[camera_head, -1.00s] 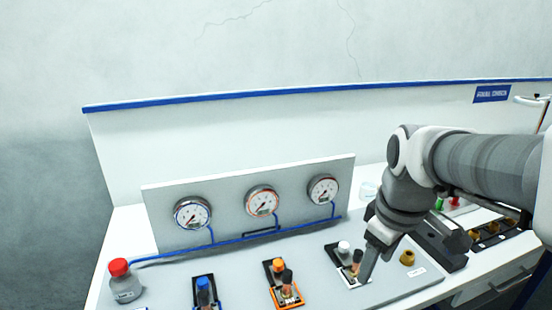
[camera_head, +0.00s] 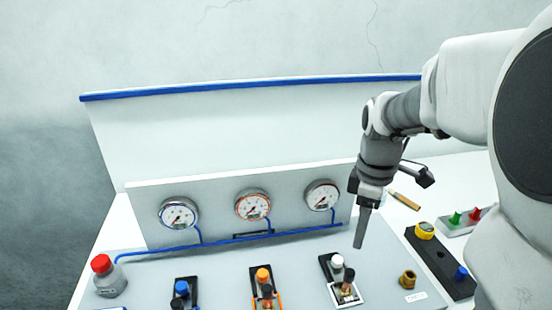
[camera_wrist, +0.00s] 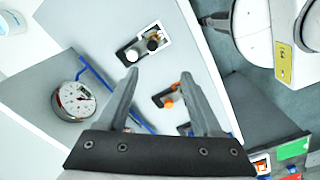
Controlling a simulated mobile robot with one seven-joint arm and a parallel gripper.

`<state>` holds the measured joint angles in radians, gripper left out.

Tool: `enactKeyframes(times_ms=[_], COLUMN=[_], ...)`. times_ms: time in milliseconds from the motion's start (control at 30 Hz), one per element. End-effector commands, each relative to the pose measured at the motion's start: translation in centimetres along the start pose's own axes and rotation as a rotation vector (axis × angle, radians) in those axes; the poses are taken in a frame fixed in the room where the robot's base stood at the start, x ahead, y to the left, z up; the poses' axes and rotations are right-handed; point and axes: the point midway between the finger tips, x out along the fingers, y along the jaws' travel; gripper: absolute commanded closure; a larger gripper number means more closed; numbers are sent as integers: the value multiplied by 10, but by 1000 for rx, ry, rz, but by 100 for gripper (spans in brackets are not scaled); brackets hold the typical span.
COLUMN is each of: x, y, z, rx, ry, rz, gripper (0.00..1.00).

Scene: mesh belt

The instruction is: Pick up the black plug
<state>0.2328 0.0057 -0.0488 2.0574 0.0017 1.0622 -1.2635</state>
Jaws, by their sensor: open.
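A black-topped brass plug (camera_head: 346,290) stands upright in the white-framed socket on the grey panel, in front of a white knob (camera_head: 337,262). In the wrist view its black top (camera_wrist: 152,44) shows beyond my fingertips. A similar dark-topped piece (camera_head: 267,291) stands at the orange-framed socket, so I cannot tell for certain which one the task names. My gripper (camera_head: 362,245) is above the panel, pointing down, behind and slightly right of the white-framed socket. In the wrist view my gripper (camera_wrist: 160,73) has its fingers spread apart with nothing between them.
An orange knob (camera_head: 263,274) and a blue knob (camera_head: 182,288) stand further left. Three gauges (camera_head: 253,205) and a blue pipe (camera_head: 235,240) line the upright board behind. A red-capped bottle (camera_head: 110,278) is at far left. A brass fitting (camera_head: 407,279) and black block (camera_head: 440,262) lie right.

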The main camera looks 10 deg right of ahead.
Motion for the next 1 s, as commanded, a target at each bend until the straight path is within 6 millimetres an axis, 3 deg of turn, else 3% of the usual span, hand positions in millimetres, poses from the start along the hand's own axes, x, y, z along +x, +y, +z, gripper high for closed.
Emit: enactKeyframes(times_ms=[267,800,1000], x=[6,110,124], y=[5,3,4], z=[2,3,3], rx=[-35,-35,-35], ry=[-6,-7,-6], rz=[-17,-20,-17], gripper=[33,33,33])
